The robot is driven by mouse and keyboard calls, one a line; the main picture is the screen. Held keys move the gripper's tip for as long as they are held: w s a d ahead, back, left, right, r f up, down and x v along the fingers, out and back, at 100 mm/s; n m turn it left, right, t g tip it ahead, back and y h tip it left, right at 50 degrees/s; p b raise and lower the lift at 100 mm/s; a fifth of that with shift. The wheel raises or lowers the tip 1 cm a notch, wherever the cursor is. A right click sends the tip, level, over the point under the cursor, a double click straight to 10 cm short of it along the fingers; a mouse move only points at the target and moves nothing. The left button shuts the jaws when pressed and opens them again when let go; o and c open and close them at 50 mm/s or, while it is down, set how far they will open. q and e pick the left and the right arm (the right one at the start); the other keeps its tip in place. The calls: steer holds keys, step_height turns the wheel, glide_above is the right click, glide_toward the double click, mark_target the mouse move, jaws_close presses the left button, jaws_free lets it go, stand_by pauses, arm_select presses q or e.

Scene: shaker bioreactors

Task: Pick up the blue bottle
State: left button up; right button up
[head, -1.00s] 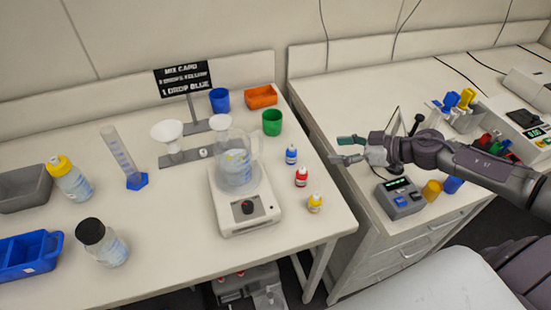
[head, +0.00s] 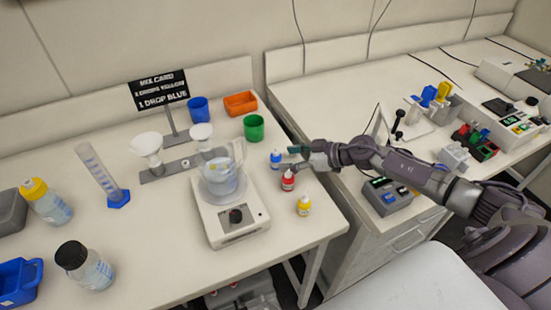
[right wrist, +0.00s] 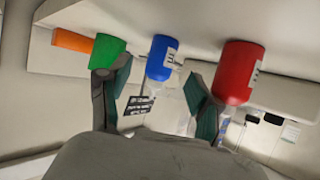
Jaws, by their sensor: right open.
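The small blue bottle (head: 275,159) stands upright on the left bench, to the right of the scale. In the right wrist view the blue bottle (right wrist: 161,58) appears upside down, between the two fingers in the picture and apart from both. My right gripper (head: 297,157) reaches in from the right with its fingers toward the bottle. The fingers (right wrist: 155,92) are spread and empty. Whether the blue bottle is within their depth I cannot tell. My left gripper is not in view.
The red bottle (head: 288,181) stands close beside the fingers, and the yellow-capped bottle (head: 304,206) is nearer the front. A scale (head: 235,222) carrying a beaker (head: 222,178) stands left of the blue bottle. A green cup (head: 253,127) stands behind. A gap separates the benches.

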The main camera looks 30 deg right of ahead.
mark_target(276, 159)
steer(key=x, duration=0.5)
steer(key=shift+s, duration=0.1)
steer(key=shift+c, duration=0.9)
steer(key=c, duration=0.9)
steer(key=shift+c, duration=0.2)
steer(key=shift+r, duration=0.15)
